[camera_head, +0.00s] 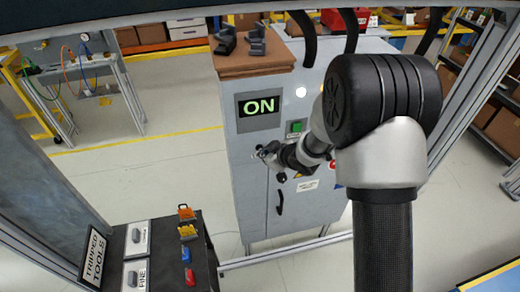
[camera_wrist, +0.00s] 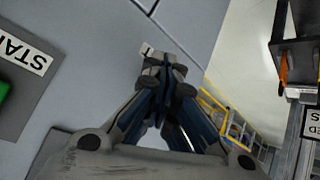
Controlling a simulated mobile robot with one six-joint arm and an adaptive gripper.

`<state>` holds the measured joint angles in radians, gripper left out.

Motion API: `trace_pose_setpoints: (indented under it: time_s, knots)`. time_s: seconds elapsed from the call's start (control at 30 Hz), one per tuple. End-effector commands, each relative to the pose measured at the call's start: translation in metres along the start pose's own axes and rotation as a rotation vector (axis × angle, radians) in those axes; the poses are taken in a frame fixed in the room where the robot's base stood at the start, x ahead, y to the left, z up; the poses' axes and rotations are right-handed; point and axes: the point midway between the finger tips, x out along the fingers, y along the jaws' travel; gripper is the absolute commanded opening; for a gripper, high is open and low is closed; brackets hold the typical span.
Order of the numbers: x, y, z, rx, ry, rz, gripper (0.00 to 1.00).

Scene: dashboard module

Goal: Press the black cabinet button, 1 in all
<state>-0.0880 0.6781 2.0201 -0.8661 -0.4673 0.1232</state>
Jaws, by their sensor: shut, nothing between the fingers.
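The grey cabinet (camera_head: 246,160) stands in the middle of the head view, with a lit display (camera_head: 259,107) reading ON. A small dark round part (camera_head: 281,178) shows on its front below my gripper; I cannot tell whether it is the black button. My gripper (camera_head: 266,152) is in front of the cabinet face, below the display. In the wrist view my gripper (camera_wrist: 165,68) is shut and empty, its tips over the cabinet face beside a small white label (camera_wrist: 147,49). The fingers hide what lies under them, and contact cannot be told.
A green button (camera_head: 296,127) and a red button (camera_head: 333,165) are on the cabinet front. The green one also shows in the wrist view (camera_wrist: 3,90). A dark handle (camera_head: 280,202) is lower down. A dark tool stand (camera_head: 205,255) is at lower left. Floor between is clear.

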Motion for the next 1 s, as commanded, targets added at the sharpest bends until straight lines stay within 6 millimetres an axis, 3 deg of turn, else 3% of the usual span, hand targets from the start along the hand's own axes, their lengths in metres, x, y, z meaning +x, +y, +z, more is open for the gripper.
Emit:
trace_pose_setpoints:
  time_s: [1.0]
  knots:
    - [-0.021, -0.016, 0.016, 0.001, 0.001, 0.001, 0.00]
